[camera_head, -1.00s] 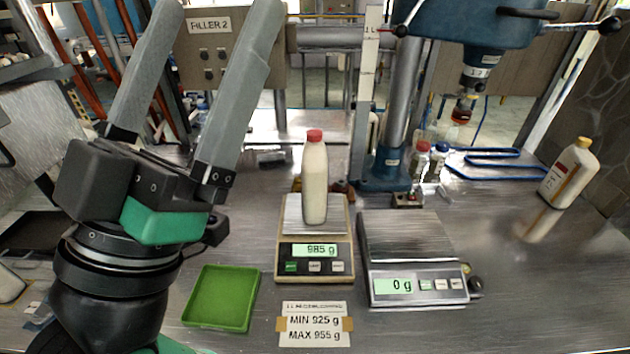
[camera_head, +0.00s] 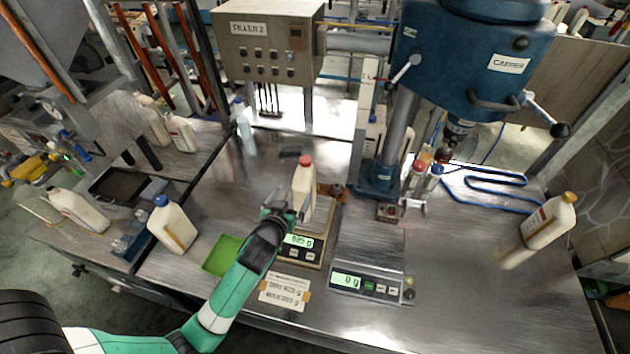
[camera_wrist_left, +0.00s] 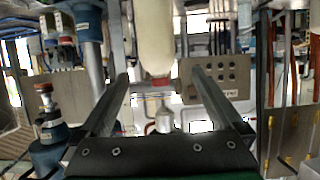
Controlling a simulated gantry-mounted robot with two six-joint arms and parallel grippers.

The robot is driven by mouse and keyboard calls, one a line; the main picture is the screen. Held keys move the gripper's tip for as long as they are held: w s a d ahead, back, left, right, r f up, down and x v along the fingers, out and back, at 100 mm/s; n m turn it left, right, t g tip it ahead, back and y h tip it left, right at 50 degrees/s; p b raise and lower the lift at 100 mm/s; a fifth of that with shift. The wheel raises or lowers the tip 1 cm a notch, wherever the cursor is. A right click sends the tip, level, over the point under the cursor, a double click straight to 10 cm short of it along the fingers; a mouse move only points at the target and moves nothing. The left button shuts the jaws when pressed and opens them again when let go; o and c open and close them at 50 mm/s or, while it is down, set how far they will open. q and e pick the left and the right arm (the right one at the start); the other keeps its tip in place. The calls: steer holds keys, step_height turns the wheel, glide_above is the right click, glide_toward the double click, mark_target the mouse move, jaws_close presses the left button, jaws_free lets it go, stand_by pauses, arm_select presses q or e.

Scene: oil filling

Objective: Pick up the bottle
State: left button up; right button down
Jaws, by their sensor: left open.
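The white bottle (camera_head: 303,178) with a red cap stands upright on the left scale (camera_head: 319,247), whose display is lit. My left gripper (camera_head: 289,203) is open at the bottle's near left side, and its dark fingers cover part of the bottle's lower body. In the left wrist view, which is upside down, the bottle (camera_wrist_left: 152,35) and its red cap show between the two open fingers (camera_wrist_left: 160,74). I cannot tell how far the fingers reach around it. My right gripper is not in view.
A second scale (camera_head: 369,250) reading 0 g stands to the right. A green tray (camera_head: 222,256) lies left of the arm. The blue capper (camera_head: 470,60) rises behind. A yellow-capped bottle (camera_head: 545,222) stands at far right, a blue-capped bottle (camera_head: 172,228) at left. The right tabletop is mostly clear.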

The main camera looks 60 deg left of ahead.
mark_target(299, 186)
arm_select(q)
steer(key=b+x, duration=0.1)
steer(key=x, duration=0.5)
steer(key=shift+w+a+f, duration=0.1)
steer(key=shift+w+a, duration=0.1)
steer(key=shift+w, duration=0.1)
